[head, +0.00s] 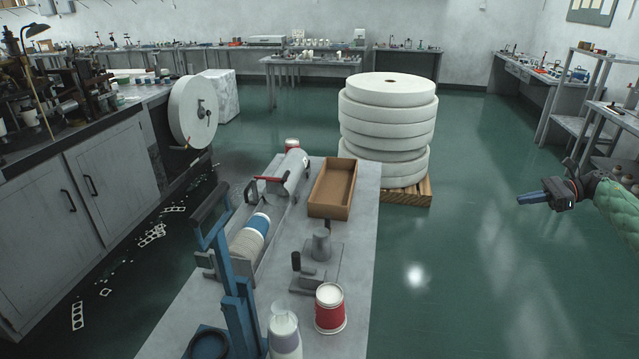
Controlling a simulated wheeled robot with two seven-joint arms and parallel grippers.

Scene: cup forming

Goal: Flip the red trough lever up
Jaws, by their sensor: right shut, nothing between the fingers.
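The red lever (269,178) sits at the far end of the trough (275,226), on the left side of the table. It lies roughly level, beside a grey-white cylinder (292,172). A stack of cups (250,236) with a blue band lies on its side in the near part of the trough. My right gripper (526,199) is at the right of the head view, shut and empty, over the floor and well away from the lever. My left gripper is not in view.
A blue stand with a black handle (236,285) rises at the table's near left. An open cardboard box (333,187), a small grey fixture (320,245) and a red-and-white container (330,308) stand on the table (357,255). White rolls (389,125) are stacked on a pallet behind.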

